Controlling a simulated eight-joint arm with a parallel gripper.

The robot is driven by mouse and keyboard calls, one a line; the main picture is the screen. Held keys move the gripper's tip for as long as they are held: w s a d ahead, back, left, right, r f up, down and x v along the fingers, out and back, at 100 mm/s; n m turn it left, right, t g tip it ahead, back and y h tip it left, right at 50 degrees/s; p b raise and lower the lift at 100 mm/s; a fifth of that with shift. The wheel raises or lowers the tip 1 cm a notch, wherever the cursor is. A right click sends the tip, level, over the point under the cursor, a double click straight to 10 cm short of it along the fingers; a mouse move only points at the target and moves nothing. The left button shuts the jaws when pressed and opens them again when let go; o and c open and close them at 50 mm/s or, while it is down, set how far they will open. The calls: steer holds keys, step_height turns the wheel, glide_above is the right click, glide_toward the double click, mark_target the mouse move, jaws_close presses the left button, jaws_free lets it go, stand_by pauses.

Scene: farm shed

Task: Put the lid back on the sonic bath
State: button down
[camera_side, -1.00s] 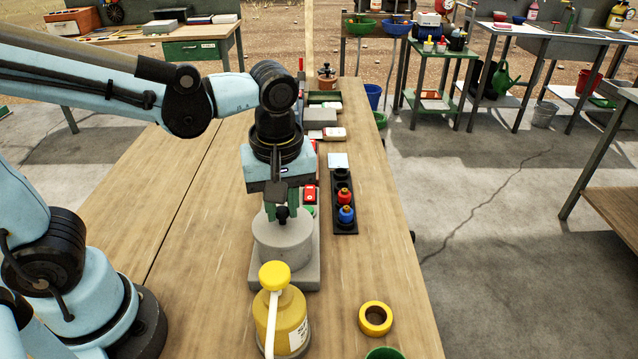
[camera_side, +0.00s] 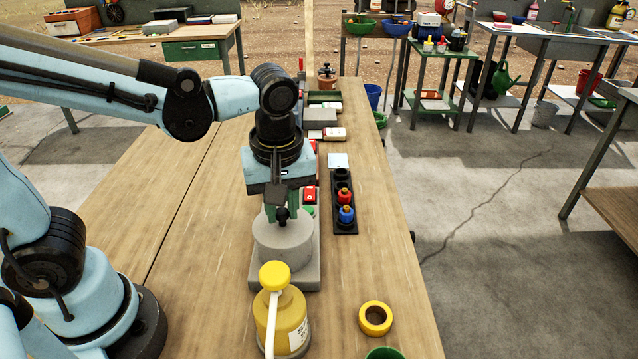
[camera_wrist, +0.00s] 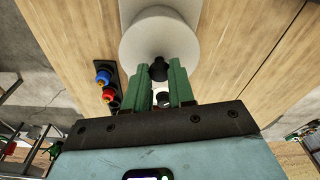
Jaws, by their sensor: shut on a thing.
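The sonic bath (camera_side: 306,278) is a grey unit with a square base near the table's right edge in the side view. Its round lid (camera_side: 262,229), pale grey with a black knob, is over the bath's round body; I cannot tell whether any gap is left under it. My gripper (camera_side: 282,213) points down with its green fingers shut on the lid's knob. In the wrist view the lid (camera_wrist: 160,30) fills the top middle, and its black knob (camera_wrist: 158,70) sits between my fingers.
A yellow pump bottle (camera_side: 282,320) stands just in front of the bath. A yellow tape roll (camera_side: 375,318) lies to its right. A black rack (camera_side: 343,222) with red and blue bottles is right of the bath. Table is clear to the left.

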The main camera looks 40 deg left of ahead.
steer(key=shift+c, duration=2)
jaws_free()
steer(key=shift+r, duration=3.5)
jaws_close()
steer(key=shift+f, duration=0.35)
steer(key=shift+f, duration=0.7)
